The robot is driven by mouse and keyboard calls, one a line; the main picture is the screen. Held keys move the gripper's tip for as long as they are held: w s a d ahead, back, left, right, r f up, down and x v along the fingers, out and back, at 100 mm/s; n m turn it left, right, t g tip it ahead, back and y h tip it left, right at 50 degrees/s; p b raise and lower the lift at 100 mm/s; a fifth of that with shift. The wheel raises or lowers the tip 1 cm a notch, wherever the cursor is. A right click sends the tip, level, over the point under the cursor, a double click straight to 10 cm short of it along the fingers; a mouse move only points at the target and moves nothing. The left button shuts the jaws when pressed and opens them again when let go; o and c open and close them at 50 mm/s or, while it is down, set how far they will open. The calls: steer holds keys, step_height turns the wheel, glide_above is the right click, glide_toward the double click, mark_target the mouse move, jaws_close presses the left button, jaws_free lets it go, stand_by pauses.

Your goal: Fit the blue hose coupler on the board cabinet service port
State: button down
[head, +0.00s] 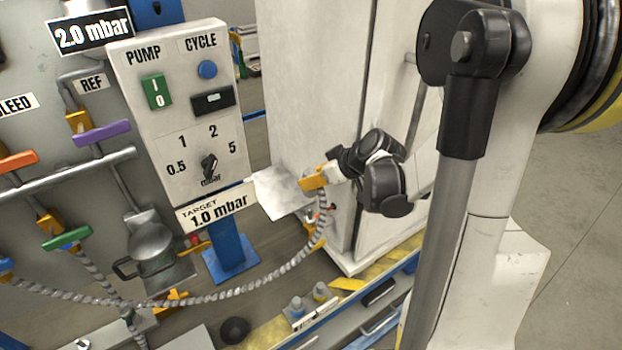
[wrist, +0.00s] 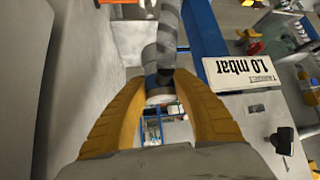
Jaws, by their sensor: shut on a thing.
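My gripper (head: 313,181) is in the middle of the head view, beside the tall white cabinet (head: 310,80). In the wrist view its yellow fingers (wrist: 163,82) are shut around the end of a grey striped hose (wrist: 166,45). A pale ring of the coupler (wrist: 159,96) shows between the fingers; most of the coupler is hidden. In the head view the hose (head: 250,283) hangs from the gripper and sags away to the left. I cannot pick out the service port for certain in either view.
Coloured valve handles, such as the green one (head: 66,238), crowd the left board. A lower bench carries small parts.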

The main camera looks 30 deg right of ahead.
mark_target(315, 192)
steer(key=shift+f+b, duration=2.25)
steer(key=shift+f, duration=0.45)
steer(key=shift+f+b, duration=1.4)
steer(key=shift+b, duration=0.1)
steer(key=shift+f+b, duration=0.5)
steer(key=shift+f, duration=0.75)
steer(key=c, duration=1)
jaws_free()
steer(key=v, duration=1.2)
